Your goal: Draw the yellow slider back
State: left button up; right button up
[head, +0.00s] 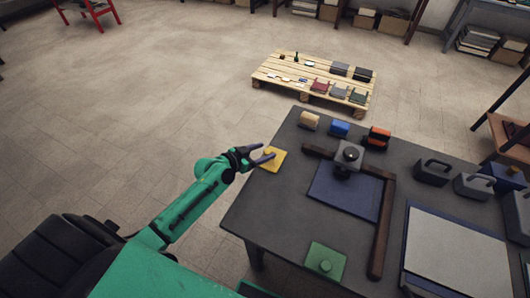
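The yellow slider (274,164) is a flat square plate with a small knob, lying at the left edge of the dark table (262,208). My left gripper (268,152) reaches in from the left, with its dark fingers spread apart at the slider's knob. The fingers partly cover the knob, and I cannot tell whether they touch it. My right gripper is not in view.
A dark blue panel (345,193) with a brown frame (383,228) and a grey knobbed block (349,155) fill the middle. Tan (309,121), blue (340,129) and orange-black (377,138) blocks stand behind.

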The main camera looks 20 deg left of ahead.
pick_arm(q)
jog(key=shift+s, duration=0.15)
jog(key=shift+s+a+r, duration=0.1)
jog(key=shift+s, duration=0.2)
jog(key=b+v, duration=0.1)
jog(key=v, duration=1.2)
jog(key=shift+s+a, duration=0.25)
jog(key=shift+s, duration=0.05)
